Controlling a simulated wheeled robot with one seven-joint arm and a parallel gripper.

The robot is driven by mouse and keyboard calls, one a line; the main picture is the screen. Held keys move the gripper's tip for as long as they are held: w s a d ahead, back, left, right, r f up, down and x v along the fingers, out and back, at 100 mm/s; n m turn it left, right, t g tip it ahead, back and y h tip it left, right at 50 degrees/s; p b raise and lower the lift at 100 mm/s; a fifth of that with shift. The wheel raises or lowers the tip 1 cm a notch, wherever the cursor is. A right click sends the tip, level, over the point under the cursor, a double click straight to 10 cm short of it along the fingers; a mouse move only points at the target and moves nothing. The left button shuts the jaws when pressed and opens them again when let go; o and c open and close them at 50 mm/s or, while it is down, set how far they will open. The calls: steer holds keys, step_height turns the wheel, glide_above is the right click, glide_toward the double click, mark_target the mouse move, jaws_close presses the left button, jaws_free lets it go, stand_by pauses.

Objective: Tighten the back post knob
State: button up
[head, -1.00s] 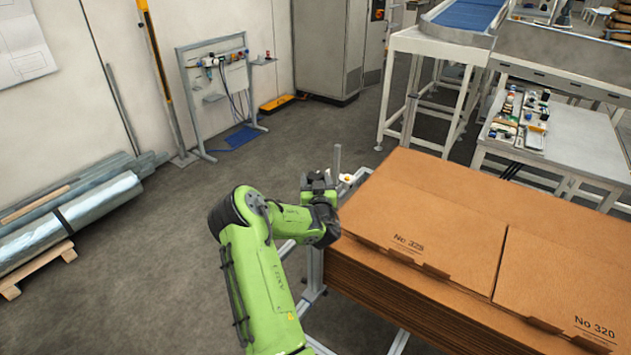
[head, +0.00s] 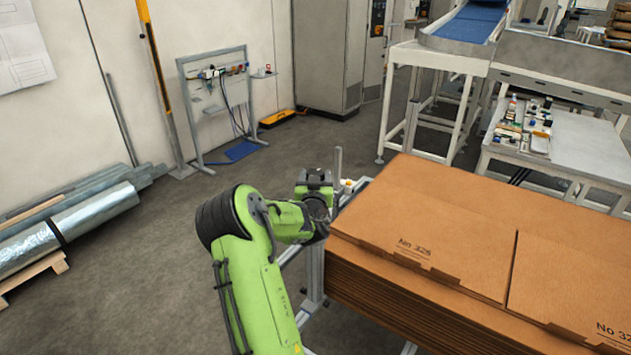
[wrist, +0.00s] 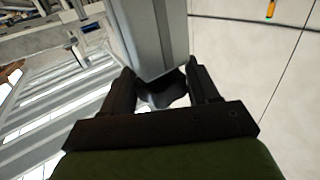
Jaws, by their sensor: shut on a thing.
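In the wrist view, my gripper (wrist: 163,84) has its two black fingers on either side of a dark, lobed knob (wrist: 163,92), and it is shut on this knob. The knob sits against a grey aluminium post (wrist: 155,35) that runs up the picture. In the head view, my gripper (head: 333,192) is at the end of my green arm, beside the left back corner of the cardboard stack. The top of a grey post (head: 338,162) shows just behind it. The knob is hidden there by my wrist.
The cardboard stack (head: 440,215) stands close on the right of my arm, on a metal frame (head: 315,272). A white conveyor stand (head: 437,62) and a parts table (head: 580,140) are behind it. Foil-wrapped rolls (head: 70,225) lie at the left. The floor between is clear.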

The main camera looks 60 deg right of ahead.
steer(key=o, duration=0.9)
steer(key=b+v, duration=0.3)
steer(key=v, duration=1.3)
steer(key=shift+w, duration=0.1)
